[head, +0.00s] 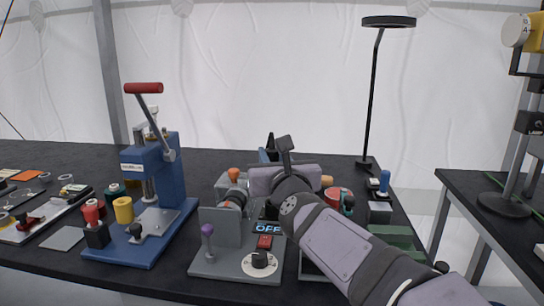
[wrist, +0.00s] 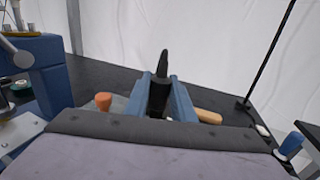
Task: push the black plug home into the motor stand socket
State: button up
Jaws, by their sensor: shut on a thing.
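The black plug (wrist: 162,92) is between the two blue fingers of my gripper (wrist: 160,80) in the wrist view, its narrow tip pointing up and away. In the head view my gripper (head: 266,154) is mostly behind my own wrist, with the dark plug (head: 270,141) just showing above it. My gripper is shut on the plug. The motor stand (head: 222,228) is a grey base with an upright plate, a motor, a display reading OFF, a red switch and a dial. My gripper is above and behind it in the head view. I cannot make out the socket or whether the plug touches it.
A blue lever press (head: 170,180) with a red handle stands left of the motor stand. An orange-topped knob (wrist: 103,101) and a tan handle (wrist: 208,116) flank the fingers. A black lamp (head: 373,90) stands behind right. The black table's back left is clear.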

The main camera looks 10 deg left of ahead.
jog(key=shift+f+b, duration=1.95)
jog(key=shift+f, duration=0.1)
jog(key=shift+f+b, duration=1.5)
jog(key=shift+b, duration=0.45)
dwell(1.0)
jog(key=o, duration=1.1)
jog(key=shift+r, duration=0.1)
jog(key=shift+s, duration=0.1)
jog(key=v, duration=0.6)
jog(key=shift+s+d, duration=0.3)
jog(key=shift+s, duration=0.2)
